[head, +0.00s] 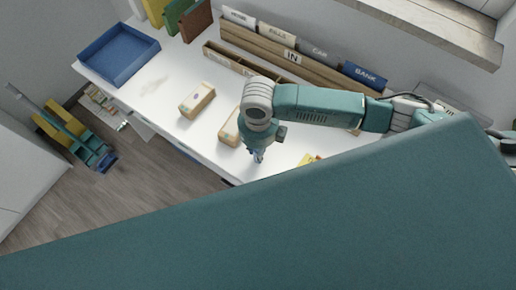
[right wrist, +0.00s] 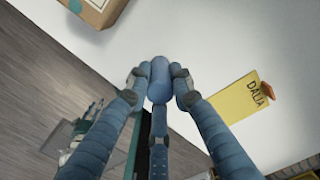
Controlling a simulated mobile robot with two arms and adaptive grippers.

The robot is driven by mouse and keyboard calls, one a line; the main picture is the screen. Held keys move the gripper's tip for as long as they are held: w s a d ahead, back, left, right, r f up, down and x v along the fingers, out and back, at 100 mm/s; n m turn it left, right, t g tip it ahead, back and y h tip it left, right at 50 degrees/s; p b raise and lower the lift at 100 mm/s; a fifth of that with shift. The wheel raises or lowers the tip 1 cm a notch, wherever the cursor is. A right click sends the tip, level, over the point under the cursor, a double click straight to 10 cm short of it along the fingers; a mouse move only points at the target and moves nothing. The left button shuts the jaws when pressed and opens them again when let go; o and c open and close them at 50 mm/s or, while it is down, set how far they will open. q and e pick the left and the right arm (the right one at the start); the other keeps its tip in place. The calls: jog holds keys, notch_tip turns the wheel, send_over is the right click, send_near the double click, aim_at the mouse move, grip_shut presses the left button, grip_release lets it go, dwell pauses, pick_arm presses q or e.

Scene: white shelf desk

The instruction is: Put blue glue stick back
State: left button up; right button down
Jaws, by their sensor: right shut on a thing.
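The blue glue stick (right wrist: 160,72) shows in the right wrist view as a smooth blue rounded piece between my fingertips. My right gripper (right wrist: 160,88) is shut on it, with fingers on both sides and one below. In the head view my right gripper (head: 258,156) points down over the front edge of the white desk (head: 165,85), beside a cardboard box (head: 229,132). The stick itself is too small to make out clearly there. A low wooden organizer (head: 222,58) with compartments stands behind the boxes, partly hidden by my arm. My left gripper is not in view.
Another cardboard box (head: 197,100) stands on the desk. A blue tray (head: 118,55) sits at the desk's left end. A wooden file holder (head: 268,50) with labelled folders stands at the back. A yellow "DATA" note (right wrist: 240,97) lies near my gripper. The desk's left-middle is clear.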

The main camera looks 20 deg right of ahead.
jog(key=c, duration=1.5)
grip_release()
jog(key=shift+f, duration=0.1)
jog(key=shift+c, duration=0.2)
jog(key=shift+r, duration=0.2)
jog(key=shift+w+r, duration=0.1)
jog(key=shift+r, duration=0.2)
notch_tip(320, 180, up, 10)
jog(key=shift+r+b, duration=0.25)
jog(key=shift+b, duration=0.9)
jog(key=shift+r, duration=0.45)
